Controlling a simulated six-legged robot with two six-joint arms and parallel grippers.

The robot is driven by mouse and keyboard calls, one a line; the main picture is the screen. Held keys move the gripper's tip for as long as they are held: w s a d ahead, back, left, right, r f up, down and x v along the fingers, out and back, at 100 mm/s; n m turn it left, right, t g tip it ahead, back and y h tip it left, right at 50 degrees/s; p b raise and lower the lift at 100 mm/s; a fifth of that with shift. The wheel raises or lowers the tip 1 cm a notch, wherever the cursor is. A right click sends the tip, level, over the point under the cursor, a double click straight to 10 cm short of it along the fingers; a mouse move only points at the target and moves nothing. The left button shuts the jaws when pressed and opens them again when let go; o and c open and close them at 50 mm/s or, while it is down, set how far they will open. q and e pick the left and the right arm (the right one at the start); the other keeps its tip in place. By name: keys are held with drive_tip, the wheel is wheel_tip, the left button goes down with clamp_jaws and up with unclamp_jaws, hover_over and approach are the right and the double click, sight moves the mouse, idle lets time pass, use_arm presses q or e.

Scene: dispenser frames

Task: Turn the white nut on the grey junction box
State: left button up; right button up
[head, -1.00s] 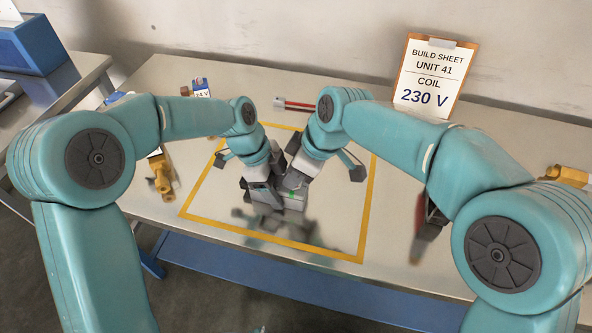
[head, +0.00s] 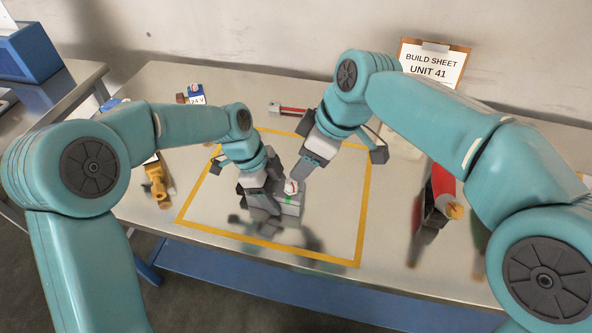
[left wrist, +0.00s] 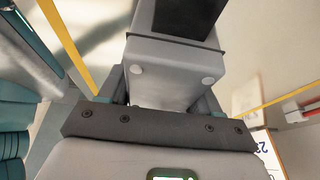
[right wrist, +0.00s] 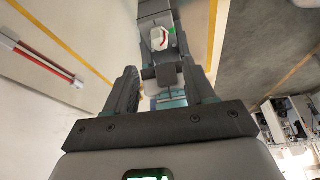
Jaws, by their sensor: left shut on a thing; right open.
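The grey junction box (head: 290,207) sits inside the yellow square on the table. My left gripper (head: 262,200) is shut on it from the left; the box body (left wrist: 168,70) fills the space between its fingers in the left wrist view. The white nut (head: 291,187) with a red mark is on the box, beside a green mark. In the right wrist view the nut (right wrist: 159,38) lies beyond my right gripper's fingertips, its red line slanted. My right gripper (right wrist: 160,82) is open, above the box and apart from the nut. In the head view its fingers partly overlap the box.
A red-and-white tool (head: 290,109) lies behind the square. A yellow fitting (head: 157,182) and a 24 V part (head: 196,97) lie to the left. A red cylindrical thing (head: 442,183) is at the right. The build sheet (head: 432,68) leans at the back. The square's front is clear.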

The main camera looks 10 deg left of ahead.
drive_tip(key=v, duration=0.4)
drive_tip(key=shift+r, duration=0.15)
